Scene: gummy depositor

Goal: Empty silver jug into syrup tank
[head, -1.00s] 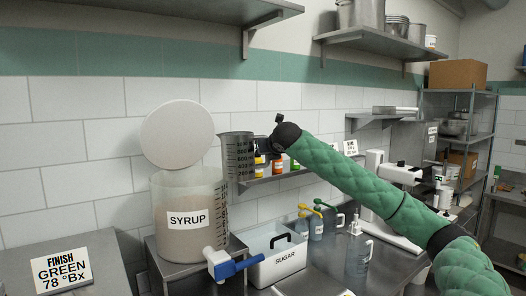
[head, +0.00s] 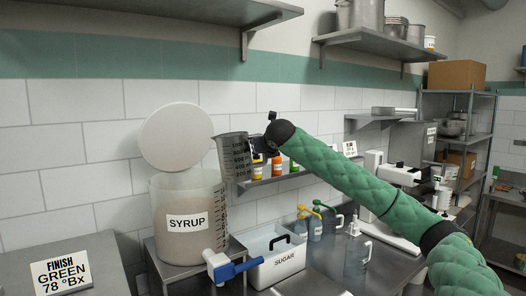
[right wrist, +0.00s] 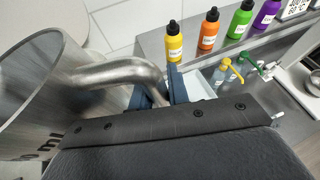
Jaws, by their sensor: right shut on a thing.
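The silver jug (head: 234,158) is a grey metal jug with dark volume marks. It is in the air, above and just right of the syrup tank, tilted slightly toward the tank. My right gripper (head: 257,150) is shut on its handle; the jug (right wrist: 30,85) and its curved handle (right wrist: 120,72) fill the left of the right wrist view. The syrup tank (head: 187,221) is a translucent tub labelled SYRUP with tan content and a blue-handled tap (head: 232,268). Its round white lid (head: 176,137) stands raised behind the opening. The jug's inside is hidden in the head view. My left gripper is not in view.
A white SUGAR bin (head: 277,262) stands right of the tank. Colour bottles (right wrist: 209,30) line a wall shelf behind the jug. Clear jugs (head: 357,262) and spray-topped bottles stand on the counter. An upper shelf (head: 180,12) overhangs the tank.

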